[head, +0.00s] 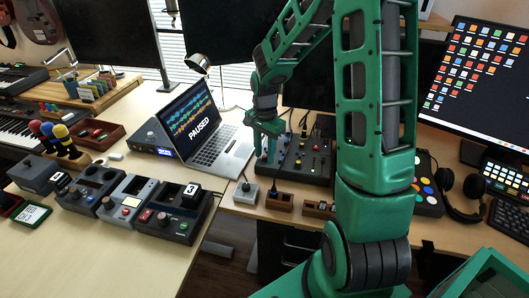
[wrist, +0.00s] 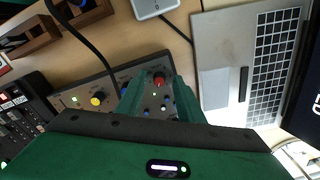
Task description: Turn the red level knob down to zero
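The red level knob (wrist: 159,78) shows in the wrist view near the edge of a dark control panel (wrist: 115,80). My gripper (wrist: 159,84) is above the panel, with one green finger on each side of the knob and a gap between them. The fingers look open; I cannot tell how high the tips are above the knob. In the head view my gripper (head: 266,140) points down at the left end of the panel (head: 308,157). The red knob cannot be made out there, and its pointer is too small to read.
A laptop (head: 206,132) reading PAUSED stands left of my gripper. A small grey box (head: 246,192) and wooden trays (head: 279,201) lie in front of the panel. Yellow (wrist: 98,98) and blue knobs sit close by. A black cable (wrist: 82,36) crosses the desk.

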